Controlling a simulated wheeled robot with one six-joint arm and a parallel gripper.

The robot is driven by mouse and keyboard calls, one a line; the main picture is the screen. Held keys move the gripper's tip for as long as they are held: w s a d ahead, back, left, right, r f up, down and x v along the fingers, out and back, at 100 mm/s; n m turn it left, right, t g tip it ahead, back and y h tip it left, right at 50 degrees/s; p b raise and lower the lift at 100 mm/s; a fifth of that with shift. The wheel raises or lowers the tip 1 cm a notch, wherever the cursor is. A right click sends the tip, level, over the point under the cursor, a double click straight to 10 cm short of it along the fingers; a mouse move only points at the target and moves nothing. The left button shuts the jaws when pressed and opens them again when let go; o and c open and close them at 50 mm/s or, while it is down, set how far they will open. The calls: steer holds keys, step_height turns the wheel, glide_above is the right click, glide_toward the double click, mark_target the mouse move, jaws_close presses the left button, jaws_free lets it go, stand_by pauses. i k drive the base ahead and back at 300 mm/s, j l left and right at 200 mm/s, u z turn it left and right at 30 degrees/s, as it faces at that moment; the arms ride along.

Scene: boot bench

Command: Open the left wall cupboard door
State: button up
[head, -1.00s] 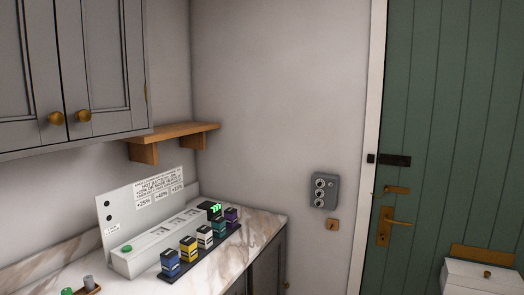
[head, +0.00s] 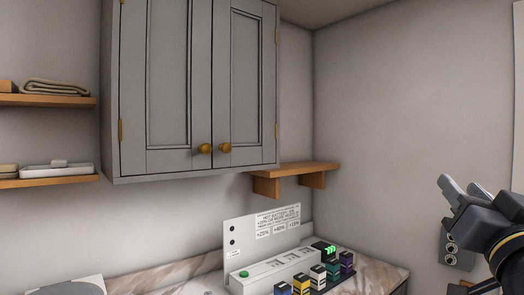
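The grey wall cupboard hangs at upper left of centre in the head view. Its left door (head: 167,85) and right door (head: 244,80) are both shut, each with a recessed panel. The left door has a round brass knob (head: 204,148) at its lower right corner, with brass hinges on its left edge. The right door's knob (head: 225,148) is close beside it. My gripper (head: 460,188) is at the right edge of the view, far right of the cupboard and touching nothing I can see. Its finger gap is not clear.
A wooden bracket shelf (head: 295,168) sits right of the cupboard's bottom. Below, the marble counter (head: 376,272) holds a white charger unit (head: 275,273) with several coloured batteries. Shelves (head: 45,181) with a folded cloth (head: 55,87) are at left. A grey wall box (head: 455,252) is behind my gripper.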

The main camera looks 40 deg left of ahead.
mark_target(165, 58)
steer(key=i+j+u, duration=0.15)
steer(key=u, duration=0.3)
steer(key=i+j+u, duration=0.15)
steer(key=u, duration=0.35)
steer(key=i+j+u, duration=0.15)
steer(key=u, duration=0.3)
steer(key=i+j, duration=0.1)
steer(key=i, duration=0.8)
